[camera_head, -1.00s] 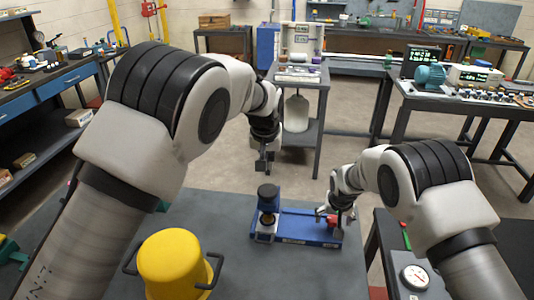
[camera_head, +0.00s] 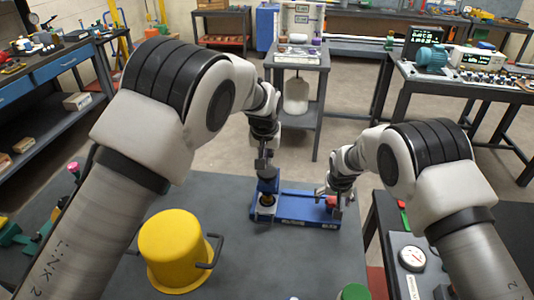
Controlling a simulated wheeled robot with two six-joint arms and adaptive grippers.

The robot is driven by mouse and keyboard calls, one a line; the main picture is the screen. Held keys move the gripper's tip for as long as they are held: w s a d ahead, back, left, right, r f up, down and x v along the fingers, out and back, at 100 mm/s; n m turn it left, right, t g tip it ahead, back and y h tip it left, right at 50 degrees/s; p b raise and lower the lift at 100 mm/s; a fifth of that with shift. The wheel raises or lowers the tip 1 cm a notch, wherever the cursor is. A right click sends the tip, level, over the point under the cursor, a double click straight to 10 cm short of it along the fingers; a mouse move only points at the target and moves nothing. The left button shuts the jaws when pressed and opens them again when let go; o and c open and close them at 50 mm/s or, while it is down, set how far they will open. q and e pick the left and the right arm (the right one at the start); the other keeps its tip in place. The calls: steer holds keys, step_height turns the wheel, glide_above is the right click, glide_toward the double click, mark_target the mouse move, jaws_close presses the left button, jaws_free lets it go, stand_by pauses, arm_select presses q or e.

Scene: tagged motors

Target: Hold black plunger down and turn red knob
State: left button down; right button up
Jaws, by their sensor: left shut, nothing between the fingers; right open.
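The black plunger (camera_head: 268,187) stands upright at the left end of a blue fixture (camera_head: 296,211) on the grey table. My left gripper (camera_head: 262,168) is shut and empty, pointing down at the top of the plunger. It overlaps the plunger's top in the picture; I cannot tell whether it presses on it. The red knob (camera_head: 333,201) is at the right end of the fixture and is partly hidden by my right gripper (camera_head: 327,196). The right gripper is open at the knob, with its fingers close to it; contact is not clear.
A yellow pot (camera_head: 172,250) with dark handles stands on the table (camera_head: 235,270) at front left. A green round object (camera_head: 354,292) is at the front edge. A dark side table with a round gauge (camera_head: 412,258) is at right.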

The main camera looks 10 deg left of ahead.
mark_target(267, 174)
arm_select(q)
steer(key=shift+s+f, duration=0.1)
steer(key=shift+f, duration=2.8)
arm_select(e)
steer(key=c, duration=1.2)
steer(key=m+h, duration=0.1)
steer(key=m, duration=0.3)
steer(key=shift+a, duration=0.15)
steer(key=m+h, duration=0.1)
steer(key=m, duration=0.2)
steer(key=shift+w+m+g, duration=0.1)
steer(key=shift+m+g, duration=0.3)
steer(key=m+h, duration=0.1)
steer(key=m, duration=0.3)
steer(key=shift+w+a+g, duration=0.1)
steer(key=shift+g, duration=0.3)
steer(key=m+g, duration=0.1)
steer(key=m, duration=0.2)
steer(key=o, duration=1.2)
